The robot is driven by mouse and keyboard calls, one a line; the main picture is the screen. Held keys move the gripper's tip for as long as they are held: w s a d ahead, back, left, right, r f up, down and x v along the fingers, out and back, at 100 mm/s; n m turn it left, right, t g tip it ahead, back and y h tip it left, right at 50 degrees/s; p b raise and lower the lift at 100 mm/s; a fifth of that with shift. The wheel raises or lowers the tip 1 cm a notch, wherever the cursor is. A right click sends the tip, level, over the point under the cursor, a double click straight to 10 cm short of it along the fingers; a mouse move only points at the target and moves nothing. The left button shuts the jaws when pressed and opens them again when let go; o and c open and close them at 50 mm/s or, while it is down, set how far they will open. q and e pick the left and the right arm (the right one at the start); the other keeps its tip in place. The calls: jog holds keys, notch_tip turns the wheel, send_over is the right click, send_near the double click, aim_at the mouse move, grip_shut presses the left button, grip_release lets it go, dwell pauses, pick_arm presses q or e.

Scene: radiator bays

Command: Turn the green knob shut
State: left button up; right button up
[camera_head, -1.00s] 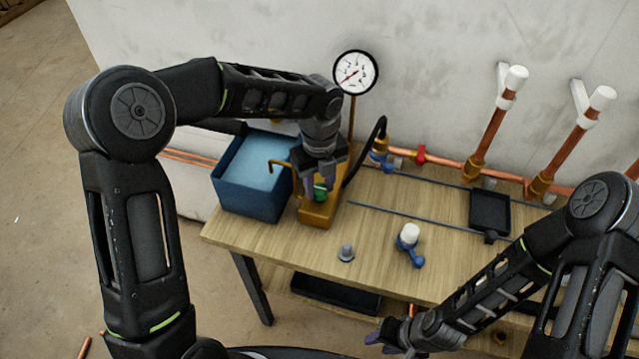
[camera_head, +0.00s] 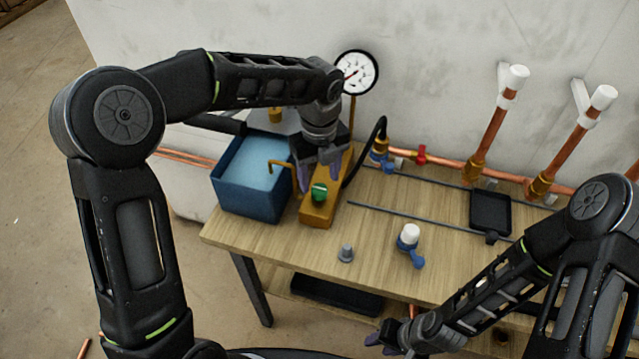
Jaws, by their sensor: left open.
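The green knob (camera_head: 319,192) sits on top of the yellow pump block (camera_head: 318,214) on the wooden bench. The knob now shows clear of the fingers. My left gripper (camera_head: 320,180) is open, above and just behind the knob, with its fingers pointing down. I cannot tell how far above the block the fingertips are. My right gripper (camera_head: 385,338) is low at the bottom of the view, in front of the bench and away from the knob. Its fingers are too small and dark to tell whether it is open.
A blue water tank (camera_head: 247,190) stands left of the pump block. A pressure gauge (camera_head: 356,72) rises behind it, and a black hose (camera_head: 378,135) runs to the copper pipe. A grey cap (camera_head: 345,253), a white-and-blue valve (camera_head: 409,240) and a black tray (camera_head: 490,212) lie on the bench (camera_head: 290,258).

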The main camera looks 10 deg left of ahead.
aim_at(319, 188)
pick_arm(q)
notch_tip(319, 188, up, 4)
jog(key=shift+r, duration=0.25)
dwell(0.5)
